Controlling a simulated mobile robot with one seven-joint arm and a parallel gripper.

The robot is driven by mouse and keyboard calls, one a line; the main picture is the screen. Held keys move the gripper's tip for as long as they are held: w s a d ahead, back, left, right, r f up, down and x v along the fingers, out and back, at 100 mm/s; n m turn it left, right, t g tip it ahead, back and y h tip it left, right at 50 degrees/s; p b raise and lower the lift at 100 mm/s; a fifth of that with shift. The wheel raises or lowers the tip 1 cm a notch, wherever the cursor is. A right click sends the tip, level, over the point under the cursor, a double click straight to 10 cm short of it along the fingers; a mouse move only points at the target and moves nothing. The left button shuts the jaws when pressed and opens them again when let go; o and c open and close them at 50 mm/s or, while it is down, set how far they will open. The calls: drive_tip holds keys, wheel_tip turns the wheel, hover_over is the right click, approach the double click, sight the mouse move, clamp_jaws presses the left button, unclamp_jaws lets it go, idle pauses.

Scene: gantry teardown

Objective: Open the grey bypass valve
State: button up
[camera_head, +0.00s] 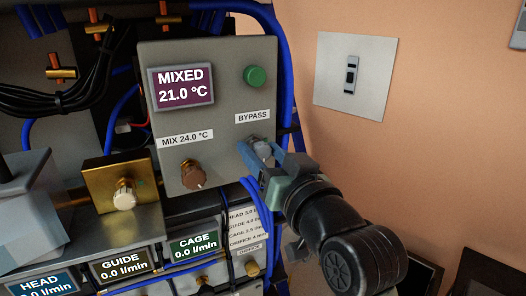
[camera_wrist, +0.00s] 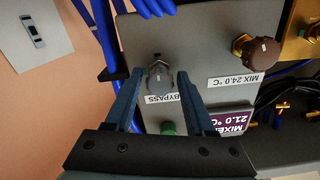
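The grey bypass valve knob (camera_head: 262,148) sits on the grey panel (camera_head: 220,70) below the BYPASS label (camera_head: 253,116). In the wrist view the knob (camera_wrist: 158,79) shows upside down beside its label (camera_wrist: 163,98). My gripper (camera_head: 263,151) is at the knob, with one blue finger on each side of it. In the wrist view my gripper (camera_wrist: 158,82) is open, with a gap between the knob and each finger. Whether the fingertips reach past the knob's face is hard to tell. The fingers partly hide the knob in the head view.
A green button (camera_head: 255,76) is above the label. The brown mix knob (camera_head: 193,174) and the MIXED display (camera_head: 182,86), reading 21.0 °C, are to the left. Blue hoses (camera_head: 284,70) run along the panel's right edge. A wall switch (camera_head: 351,75) is farther right.

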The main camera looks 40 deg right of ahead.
clamp_jaws()
drive_tip(key=shift+f+b, duration=0.1)
drive_tip(key=shift+b, duration=0.25)
drive_tip(key=n+b, duration=0.3)
drive_tip(key=shift+f, duration=0.15)
drive_tip(key=n+b, duration=0.9)
drive_tip(key=n, duration=0.1)
drive_tip(key=shift+n, duration=0.4)
drive_tip(key=shift+n+b, duration=1.55)
drive_tip(key=shift+n, duration=0.55)
drive_tip(key=shift+r, duration=0.2)
